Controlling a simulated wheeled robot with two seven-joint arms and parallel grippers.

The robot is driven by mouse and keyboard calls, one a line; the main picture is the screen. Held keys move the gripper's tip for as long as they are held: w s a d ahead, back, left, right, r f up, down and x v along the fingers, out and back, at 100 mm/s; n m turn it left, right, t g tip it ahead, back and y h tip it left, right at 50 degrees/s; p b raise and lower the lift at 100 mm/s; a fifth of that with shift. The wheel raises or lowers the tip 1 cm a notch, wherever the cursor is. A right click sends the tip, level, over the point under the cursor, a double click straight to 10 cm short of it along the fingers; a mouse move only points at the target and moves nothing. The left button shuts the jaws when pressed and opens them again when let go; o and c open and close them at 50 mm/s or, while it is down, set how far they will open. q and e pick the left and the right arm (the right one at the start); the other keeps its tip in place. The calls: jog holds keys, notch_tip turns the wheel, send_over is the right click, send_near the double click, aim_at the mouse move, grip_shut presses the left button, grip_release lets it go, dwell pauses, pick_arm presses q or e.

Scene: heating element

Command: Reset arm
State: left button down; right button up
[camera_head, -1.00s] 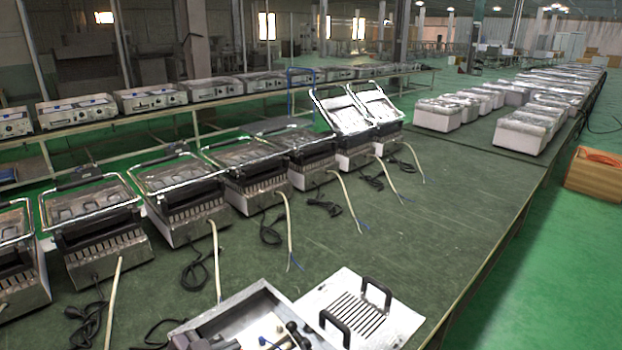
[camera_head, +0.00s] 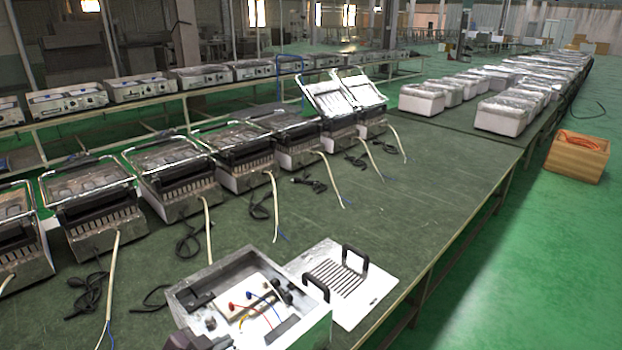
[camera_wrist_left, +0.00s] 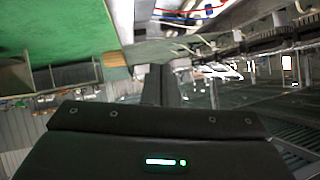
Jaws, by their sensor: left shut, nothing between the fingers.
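My left gripper (camera_head: 205,341) shows only in part, as a dark shape at the bottom edge of the head view, over the near corner of an open metal box. In the left wrist view the left gripper (camera_wrist_left: 165,85) has its dark fingers together, with nothing between them. The open box (camera_head: 318,326) holds a white block, red, blue and yellow wires and dark parts. A white slotted panel (camera_head: 375,291) with two black handles lies beside it on the green table (camera_head: 430,200). My right gripper is in neither view.
Several grill units (camera_head: 178,178) with loose cords line the table's left side; two have raised lids. White wrapped units (camera_head: 503,116) stand at the far end. A wooden crate (camera_head: 576,160) sits on the floor at right. The table's middle right is clear.

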pick_arm(q)
jog(key=s+a+f+n+g+y, duration=0.15)
jog(key=s+n+g+y, duration=0.45)
jog(key=s, duration=1.3)
notch_tip(320, 180, down, 30)
jog(key=s+g, duration=0.2)
jog(key=s+a+f+g, duration=0.1)
jog(key=s+a+f, duration=0.2)
jog(key=s+f, duration=1.5)
jog(key=shift+s+a+n+g, duration=0.15)
jog(key=shift+s+n+g, duration=0.15)
jog(key=shift+s, duration=0.55)
jog(key=shift+f, duration=0.1)
